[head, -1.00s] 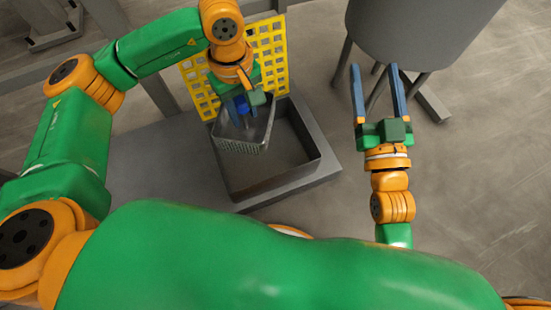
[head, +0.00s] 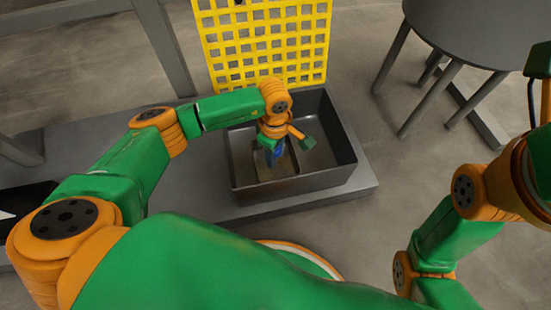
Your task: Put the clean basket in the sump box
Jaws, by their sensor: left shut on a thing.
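The sump box (head: 345,140) is a dark grey open box on a low grey slab. The clean basket (head: 283,171) shows inside its left part, mostly hidden under my arm; I cannot tell whether it rests on the bottom. My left gripper (head: 271,157) points down into the box and is shut on the basket, near its blue part. My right gripper (head: 536,85) is only partly in view at the upper right edge, away from the box, and its opening cannot be made out.
A yellow grid panel (head: 262,48) stands upright along the box's back edge. A grey round vessel on legs (head: 470,25) stands at the back right. A grey frame post (head: 165,45) rises at the back left. The right part of the box is open.

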